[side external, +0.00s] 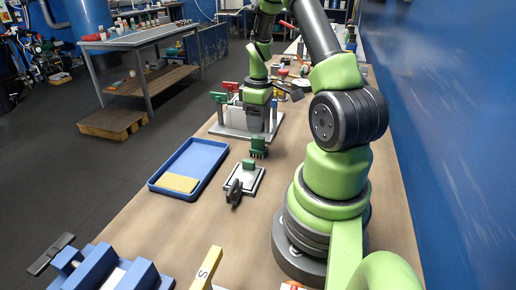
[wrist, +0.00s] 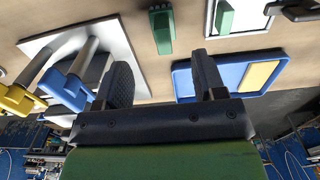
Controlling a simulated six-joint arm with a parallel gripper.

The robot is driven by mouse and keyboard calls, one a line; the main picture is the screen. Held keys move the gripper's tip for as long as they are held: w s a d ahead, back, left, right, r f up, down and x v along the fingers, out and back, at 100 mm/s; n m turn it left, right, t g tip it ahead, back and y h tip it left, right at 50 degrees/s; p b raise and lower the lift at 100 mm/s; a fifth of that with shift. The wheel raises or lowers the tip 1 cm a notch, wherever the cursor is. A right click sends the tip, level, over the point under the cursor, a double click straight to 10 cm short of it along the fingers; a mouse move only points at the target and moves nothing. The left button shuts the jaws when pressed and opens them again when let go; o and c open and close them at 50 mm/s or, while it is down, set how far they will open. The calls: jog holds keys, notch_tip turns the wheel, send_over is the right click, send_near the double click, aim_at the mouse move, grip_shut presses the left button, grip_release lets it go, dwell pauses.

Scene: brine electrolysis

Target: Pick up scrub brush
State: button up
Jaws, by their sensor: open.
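A small green brush (side external: 258,147) with a ridged, bristle-like side lies on the wooden bench, between the valve stand and a small white plate. It also shows in the wrist view as a green block (wrist: 161,30) at top centre, beyond my fingertips. My gripper (wrist: 165,72) is open in the wrist view, with its two dark fingers apart and nothing between them. In the side view the end of my arm is over the valve stand area, farther back than the brush, and its fingers are hard to make out.
A white plate (side external: 243,188) with a dark handle and a green part lies in front of the brush. A blue tray (side external: 215,150) holding a yellow sponge (side external: 178,183) is left of it. The valve stand (side external: 233,130) with coloured handles is behind. A blue fixture (side external: 100,272) stands at the near left.

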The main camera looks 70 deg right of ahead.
aim_at(258, 148)
jog(key=f, duration=0.9)
jog(key=shift+a, duration=0.2)
jog(key=shift+c, duration=0.5)
jog(key=c, duration=0.9)
